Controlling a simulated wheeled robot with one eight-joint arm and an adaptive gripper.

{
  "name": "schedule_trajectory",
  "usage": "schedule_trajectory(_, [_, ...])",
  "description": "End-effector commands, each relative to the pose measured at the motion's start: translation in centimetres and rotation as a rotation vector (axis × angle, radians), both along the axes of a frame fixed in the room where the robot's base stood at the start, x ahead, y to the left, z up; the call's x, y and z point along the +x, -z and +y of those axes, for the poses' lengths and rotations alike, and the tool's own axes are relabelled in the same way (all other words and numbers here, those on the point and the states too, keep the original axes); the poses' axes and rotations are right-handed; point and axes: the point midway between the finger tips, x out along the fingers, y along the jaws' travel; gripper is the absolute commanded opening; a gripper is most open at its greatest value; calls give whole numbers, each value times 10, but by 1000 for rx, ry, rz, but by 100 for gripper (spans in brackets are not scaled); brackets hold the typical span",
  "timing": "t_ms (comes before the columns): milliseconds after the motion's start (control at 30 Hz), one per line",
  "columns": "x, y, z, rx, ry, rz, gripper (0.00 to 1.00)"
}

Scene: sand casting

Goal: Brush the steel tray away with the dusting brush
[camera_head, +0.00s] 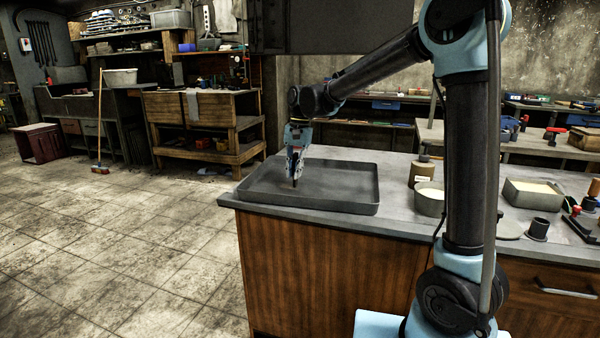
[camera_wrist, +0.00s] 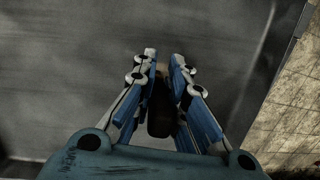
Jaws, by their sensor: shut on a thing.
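The steel tray (camera_head: 350,207) is a wide, shallow, dark grey tray with a low rim. It lies at the left end of the workbench in the head view. Its bare floor (camera_wrist: 70,60) fills most of the wrist view, with its edge at the right. My gripper (camera_head: 295,166) points down over the left-middle part of the tray. In the wrist view my gripper (camera_wrist: 164,60) is shut on a dark brown rounded thing (camera_wrist: 160,118), apparently the dusting brush handle. The bristles are hidden, and I cannot tell whether the brush touches the tray floor.
The grey worktop (camera_head: 400,214) continues to the right of the tray. A brown jar (camera_head: 421,171), a round pan (camera_head: 430,200) and a rectangular tin (camera_head: 533,194) with pale contents stand there. Open tiled floor (camera_head: 130,250) lies left of the bench.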

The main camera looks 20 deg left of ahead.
Motion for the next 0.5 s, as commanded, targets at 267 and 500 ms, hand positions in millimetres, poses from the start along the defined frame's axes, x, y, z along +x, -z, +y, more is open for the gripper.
schedule_trajectory(267, [1, 0, 14, 0, 0, 0, 0])
schedule_trajectory(500, [1, 0, 22, 0, 0, 0, 0])
